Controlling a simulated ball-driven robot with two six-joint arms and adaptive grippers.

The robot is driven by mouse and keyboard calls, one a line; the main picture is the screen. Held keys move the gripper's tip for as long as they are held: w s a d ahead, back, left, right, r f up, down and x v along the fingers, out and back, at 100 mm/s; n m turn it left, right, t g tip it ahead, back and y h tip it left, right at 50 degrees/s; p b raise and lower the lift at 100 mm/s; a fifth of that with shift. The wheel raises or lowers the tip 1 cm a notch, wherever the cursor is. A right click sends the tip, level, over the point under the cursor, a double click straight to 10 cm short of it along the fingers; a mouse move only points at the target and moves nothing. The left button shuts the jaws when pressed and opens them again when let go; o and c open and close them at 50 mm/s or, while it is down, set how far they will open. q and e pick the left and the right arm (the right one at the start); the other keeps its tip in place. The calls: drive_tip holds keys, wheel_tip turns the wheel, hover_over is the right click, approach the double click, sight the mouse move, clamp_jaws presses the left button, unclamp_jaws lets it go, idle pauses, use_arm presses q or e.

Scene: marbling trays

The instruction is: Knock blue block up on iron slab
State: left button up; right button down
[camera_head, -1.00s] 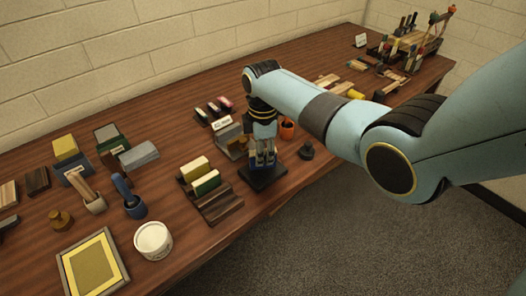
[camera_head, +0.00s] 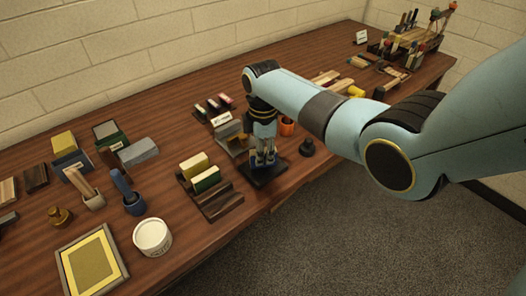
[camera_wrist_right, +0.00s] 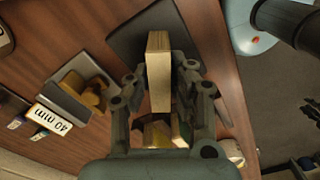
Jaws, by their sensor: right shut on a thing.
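My right gripper (camera_head: 263,160) is over the iron slab (camera_head: 266,179), a dark flat plate near the table's front edge. It is shut on the blue block (camera_head: 254,160), of which only a little blue shows between the fingers. In the right wrist view, the fingers (camera_wrist_right: 162,75) flank the block, whose pale wood-coloured side (camera_wrist_right: 158,68) faces the camera. The dark slab lies beyond it there (camera_wrist_right: 125,38). I cannot tell whether the block touches the slab. My left gripper is not in view.
A dark stepped rack (camera_head: 222,205) with yellow and green blocks stands left of the slab. A white tub (camera_head: 152,238) stands front left.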

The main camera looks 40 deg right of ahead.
wheel_tip(320, 180, up, 3)
drive_tip(key=p, duration=0.2)
drive_tip(key=shift+f+p, duration=0.2)
drive_tip(key=shift+p, duration=0.2)
drive_tip(key=shift+r, duration=1.2)
